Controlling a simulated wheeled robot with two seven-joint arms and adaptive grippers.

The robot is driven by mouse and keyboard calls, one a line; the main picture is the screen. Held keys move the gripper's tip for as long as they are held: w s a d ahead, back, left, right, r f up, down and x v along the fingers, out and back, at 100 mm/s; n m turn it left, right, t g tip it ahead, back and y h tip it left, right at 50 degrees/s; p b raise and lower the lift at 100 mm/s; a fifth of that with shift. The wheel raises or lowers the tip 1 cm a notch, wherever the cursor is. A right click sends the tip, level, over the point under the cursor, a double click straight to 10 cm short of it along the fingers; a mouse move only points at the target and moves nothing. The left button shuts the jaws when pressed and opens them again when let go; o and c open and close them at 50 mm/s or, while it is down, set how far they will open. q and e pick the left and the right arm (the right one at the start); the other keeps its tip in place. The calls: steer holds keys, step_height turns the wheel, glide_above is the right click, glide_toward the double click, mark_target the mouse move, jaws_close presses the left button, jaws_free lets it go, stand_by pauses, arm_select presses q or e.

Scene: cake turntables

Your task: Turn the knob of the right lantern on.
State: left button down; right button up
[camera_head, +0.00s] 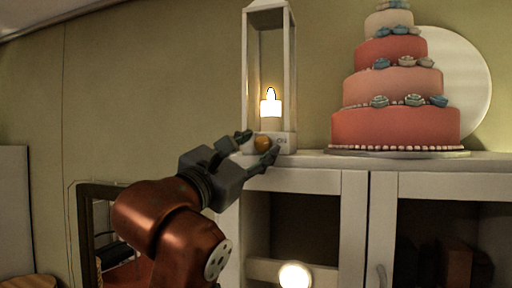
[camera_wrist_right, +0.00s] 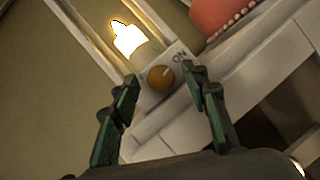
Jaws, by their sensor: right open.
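A white lantern (camera_head: 246,70) stands on top of a white cabinet, with a glowing candle (camera_head: 270,103) inside. Its round orange-brown knob (camera_head: 263,143) is on the front of the base. The knob also shows in the right wrist view (camera_wrist_right: 161,79), with the letters "ON" to its upper right. My right gripper (camera_head: 255,148) is open, with its fingers on either side of the knob in the head view. In the right wrist view the knob lies just beyond the gap between the fingertips, and no contact can be made out. My left gripper is not in view.
A tiered pink cake (camera_head: 395,127) stands on the cabinet top (camera_head: 312,160) to the right of the lantern, with a round white plate (camera_head: 470,75) behind it. A glowing round light (camera_head: 294,276) sits lower at the cabinet front. The wall left of the lantern is clear.

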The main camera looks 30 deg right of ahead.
steer(key=v, duration=1.2)
steer(key=shift+f, duration=0.1)
